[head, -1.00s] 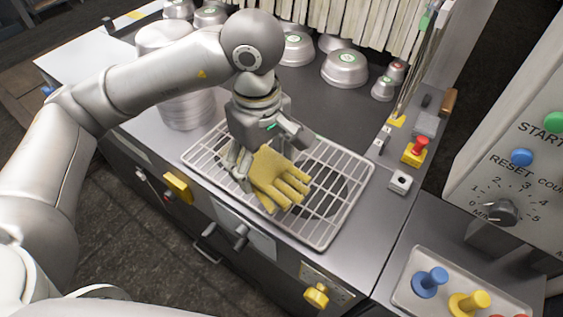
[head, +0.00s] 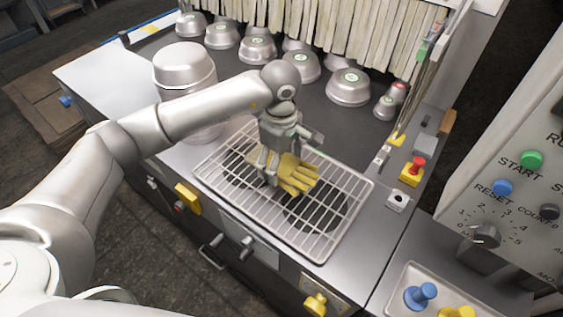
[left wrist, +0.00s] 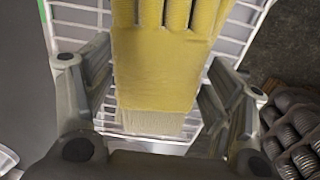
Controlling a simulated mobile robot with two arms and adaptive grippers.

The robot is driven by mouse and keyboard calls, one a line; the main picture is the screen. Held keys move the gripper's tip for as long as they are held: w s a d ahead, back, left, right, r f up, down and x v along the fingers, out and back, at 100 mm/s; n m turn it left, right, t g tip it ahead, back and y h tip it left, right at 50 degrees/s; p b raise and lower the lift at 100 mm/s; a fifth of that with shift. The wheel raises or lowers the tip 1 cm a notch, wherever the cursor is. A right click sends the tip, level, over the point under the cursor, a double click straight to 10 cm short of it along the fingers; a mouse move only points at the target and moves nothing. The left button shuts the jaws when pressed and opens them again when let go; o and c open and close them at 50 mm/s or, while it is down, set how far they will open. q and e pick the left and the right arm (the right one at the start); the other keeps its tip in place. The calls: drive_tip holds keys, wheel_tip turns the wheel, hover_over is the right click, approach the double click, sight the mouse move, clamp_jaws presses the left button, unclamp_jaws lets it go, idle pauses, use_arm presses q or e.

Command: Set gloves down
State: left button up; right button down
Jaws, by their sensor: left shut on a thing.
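The yellow gloves (head: 297,176) are over the wire rack (head: 320,246), fingers pointing to the right; I see one glove shape and cannot tell if a second lies under it. My left gripper (head: 270,168) points down and is shut on the gloves at the cuff end. In the left wrist view the gloves (left wrist: 158,70) lie between the two fingers, with the rack's white wires (left wrist: 238,30) behind them. I cannot tell whether the gloves touch the rack. My right gripper is not in view.
Round metal pans (head: 349,87) stand in a row on the dark surface behind, before a strip curtain (head: 330,30). A stack of pans (head: 185,65) stands left of the rack. A red button on a yellow box (head: 413,170) is at the right. The rack's front part is bare.

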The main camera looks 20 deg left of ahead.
sight(281, 170)
use_arm(q)
drive_tip(key=shift+w+a+f+p, duration=0.2)
drive_tip(key=shift+w+f+p, duration=0.1)
drive_tip(key=shift+w+f, duration=0.65)
wheel_tip(281, 170, down, 3)
drive_tip(key=shift+s+f+p, duration=0.1)
drive_tip(key=shift+f+p, duration=0.05)
drive_tip(key=shift+p, duration=0.3)
drive_tip(key=shift+f, duration=0.1)
drive_tip(key=shift+f+b, duration=0.15)
drive_tip(key=shift+b, duration=0.15)
drive_tip(key=o, duration=1.1)
drive_tip(key=shift+c, duration=0.2)
